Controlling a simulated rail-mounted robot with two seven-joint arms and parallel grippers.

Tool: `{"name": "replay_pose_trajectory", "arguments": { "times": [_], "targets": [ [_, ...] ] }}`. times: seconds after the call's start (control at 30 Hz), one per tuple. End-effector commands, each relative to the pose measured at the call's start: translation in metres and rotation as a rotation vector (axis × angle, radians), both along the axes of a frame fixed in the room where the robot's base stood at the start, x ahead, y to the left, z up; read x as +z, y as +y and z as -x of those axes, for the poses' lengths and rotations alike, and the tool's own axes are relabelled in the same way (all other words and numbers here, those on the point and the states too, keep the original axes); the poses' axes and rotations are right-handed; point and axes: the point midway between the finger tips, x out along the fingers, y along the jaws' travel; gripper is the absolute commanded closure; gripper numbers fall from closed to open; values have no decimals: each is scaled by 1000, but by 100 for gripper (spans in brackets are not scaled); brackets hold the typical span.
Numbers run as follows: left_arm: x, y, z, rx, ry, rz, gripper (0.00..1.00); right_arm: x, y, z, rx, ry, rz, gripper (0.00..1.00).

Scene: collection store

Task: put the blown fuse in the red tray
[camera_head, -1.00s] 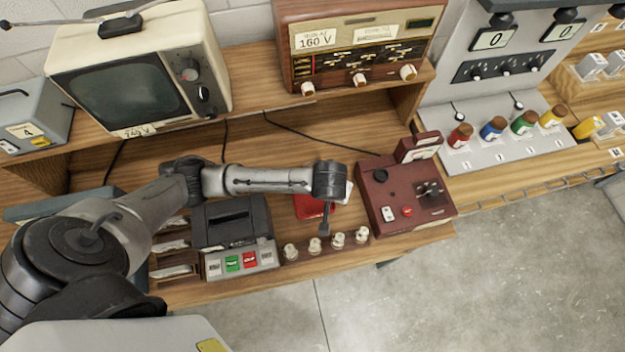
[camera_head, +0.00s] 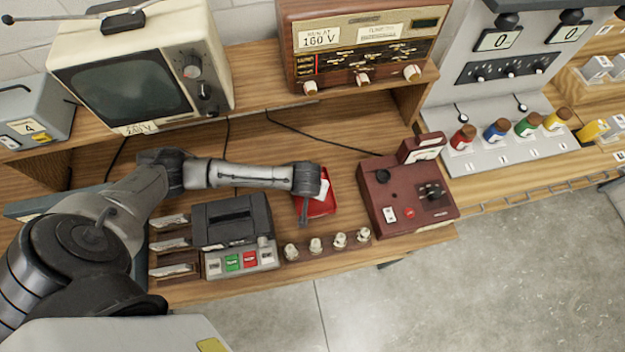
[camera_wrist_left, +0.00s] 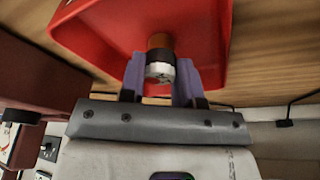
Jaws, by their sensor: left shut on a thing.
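The red tray (camera_head: 325,206) lies on the bench behind the row of fuses, with a white label at its back; my arm partly covers it in the head view. My left gripper (camera_head: 304,217) points down at the tray's left side. In the left wrist view the gripper (camera_wrist_left: 161,80) is shut on a fuse (camera_wrist_left: 160,62) with a brownish end, a dark band and a pale metal end. The red tray (camera_wrist_left: 110,35) lies beyond the fuse there; I cannot tell whether they touch. My right gripper is not in view.
Several pale fuses (camera_head: 315,245) stand in a row on a wooden strip in front of the tray. A dark red box (camera_head: 405,200) with switches stands to the right. A black device (camera_head: 232,222) with coloured buttons stands to the left. A shelf holds a television and radio.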

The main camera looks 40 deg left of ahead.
Motion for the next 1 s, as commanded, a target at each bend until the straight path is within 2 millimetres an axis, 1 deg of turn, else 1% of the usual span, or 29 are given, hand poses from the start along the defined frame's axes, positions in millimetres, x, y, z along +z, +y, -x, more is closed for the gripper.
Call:
{"name": "replay_pose_trajectory", "arguments": {
  "times": [0.37,0.4,0.63,0.67,0.87,0.97,1.0],
  "targets": [
    [-3,0,0,1,0,0,92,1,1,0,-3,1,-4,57],
    [-4,0,0,1,0,0,68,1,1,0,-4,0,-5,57],
    [-3,0,0,0,-1,0,45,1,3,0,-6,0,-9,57],
    [-3,0,0,0,-1,0,44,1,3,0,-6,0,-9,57],
    [-3,0,0,0,-1,0,44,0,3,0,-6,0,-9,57],
    [1,0,-1,-1,-3,-1,44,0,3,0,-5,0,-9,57],
    [4,0,0,-1,-2,0,44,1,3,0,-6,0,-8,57]
  ]
}}
